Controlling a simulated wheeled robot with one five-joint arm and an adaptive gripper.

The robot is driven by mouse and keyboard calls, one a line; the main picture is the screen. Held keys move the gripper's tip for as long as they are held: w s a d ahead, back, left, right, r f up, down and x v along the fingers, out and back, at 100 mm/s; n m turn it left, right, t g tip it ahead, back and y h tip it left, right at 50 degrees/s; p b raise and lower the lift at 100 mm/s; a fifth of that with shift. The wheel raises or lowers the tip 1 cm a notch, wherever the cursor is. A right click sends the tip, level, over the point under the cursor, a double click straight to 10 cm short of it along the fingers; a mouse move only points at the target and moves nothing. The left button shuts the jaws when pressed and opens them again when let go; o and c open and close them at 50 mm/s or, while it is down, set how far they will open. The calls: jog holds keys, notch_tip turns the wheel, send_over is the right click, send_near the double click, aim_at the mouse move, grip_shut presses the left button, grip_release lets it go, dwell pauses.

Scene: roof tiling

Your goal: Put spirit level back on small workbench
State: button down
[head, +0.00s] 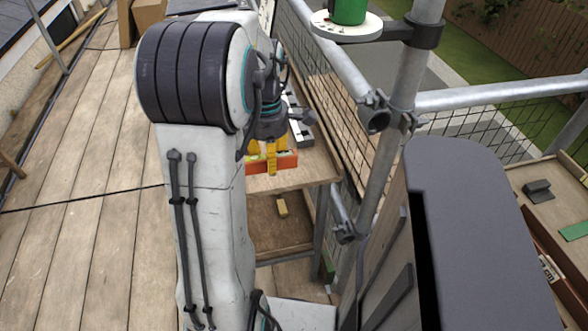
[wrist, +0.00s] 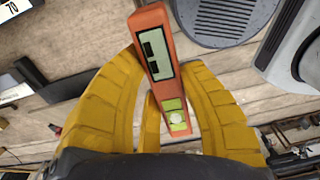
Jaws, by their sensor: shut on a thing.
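My gripper (head: 263,153) has its yellow fingers closed around an orange spirit level (head: 287,161). In the wrist view, the spirit level (wrist: 157,52) lies between the fingertips (wrist: 161,70), with its grey display and yellow-green vial facing the camera. Its far end sticks out beyond the fingers. In the head view, it shows lengthwise across the fingers, partly hidden by them. It is over the small workbench (head: 300,180), which has a wooden top. Whether the level touches the top, I cannot tell.
A grey device (head: 299,125) stands behind the gripper on the bench, and a dark ribbed round thing (wrist: 222,18) shows in the wrist view. Scaffold poles (head: 392,95) and mesh stand close right. Plank flooring (head: 80,230) is clear left.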

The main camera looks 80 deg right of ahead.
jog(key=shift+s, duration=0.45)
jog(key=shift+s+d+f, duration=0.2)
jog(key=shift+s+d, duration=0.05)
jog(key=shift+d, duration=0.05)
jog(key=d+f+p, duration=0.1)
jog(key=d+f, duration=0.1)
jog(key=d, duration=0.1)
jog(key=s+d+f, duration=0.1)
jog(key=d+f, duration=0.1)
jog(key=d, duration=0.2)
jog(key=s+d+f+p, duration=0.1)
jog(key=d+f, duration=0.1)
jog(key=d, duration=0.1)
jog(key=shift+s+d+f+p, duration=0.15)
jog(key=shift+d+f+p, duration=0.1)
jog(key=shift+d+p, duration=0.1)
jog(key=shift+f+p, duration=0.75)
jog(key=shift+f, duration=1.3)
jog(key=shift+f, duration=0.15)
jog(key=c, duration=0.9)
grip_release()
jog(key=shift+o, duration=0.2)
